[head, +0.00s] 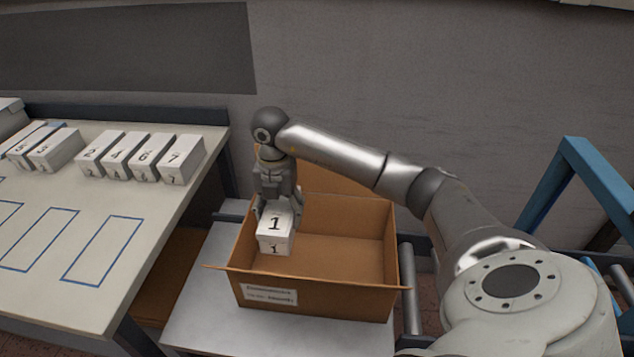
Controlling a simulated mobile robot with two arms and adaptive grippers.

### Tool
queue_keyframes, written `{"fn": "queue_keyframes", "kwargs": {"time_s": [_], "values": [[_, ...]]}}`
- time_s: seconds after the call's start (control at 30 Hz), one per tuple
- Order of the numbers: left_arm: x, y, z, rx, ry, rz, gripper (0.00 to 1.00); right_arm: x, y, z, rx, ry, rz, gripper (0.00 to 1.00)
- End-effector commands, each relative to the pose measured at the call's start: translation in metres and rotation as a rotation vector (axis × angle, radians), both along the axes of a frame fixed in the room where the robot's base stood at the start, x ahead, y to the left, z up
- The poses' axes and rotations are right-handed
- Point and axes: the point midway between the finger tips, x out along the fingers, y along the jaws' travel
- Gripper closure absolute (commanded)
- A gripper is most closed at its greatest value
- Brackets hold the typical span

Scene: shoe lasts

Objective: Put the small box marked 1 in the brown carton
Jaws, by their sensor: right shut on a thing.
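The small white box marked 1 (275,231) is in my right gripper (277,207), whose fingers are shut on its two sides. The gripper points down and holds the box within the opening of the brown carton (345,296), at its left side. The carton is open at the top and looks empty otherwise. I cannot tell whether the box touches the carton's floor. My left gripper is not in view.
A table (150,215) on the left holds several numbered white boxes (143,156) and blue outlined rectangles. The carton stands on a grey surface (205,290). A blue frame (590,175) is at the right, and a wall is behind.

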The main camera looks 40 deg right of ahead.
Motion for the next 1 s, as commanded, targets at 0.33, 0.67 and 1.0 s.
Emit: {"fn": "queue_keyframes", "kwargs": {"time_s": [0.33, 0.67, 1.0], "values": [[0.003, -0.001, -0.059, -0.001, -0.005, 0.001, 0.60, 0.000, 0.000, -0.059, 0.001, -0.002, 0.000, 0.66], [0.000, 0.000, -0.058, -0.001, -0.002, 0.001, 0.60, -0.001, 0.000, -0.105, 0.000, 0.004, -0.001, 0.66], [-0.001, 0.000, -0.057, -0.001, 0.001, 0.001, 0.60, -0.001, 0.000, -0.140, 0.001, 0.002, 0.000, 0.66]]}}
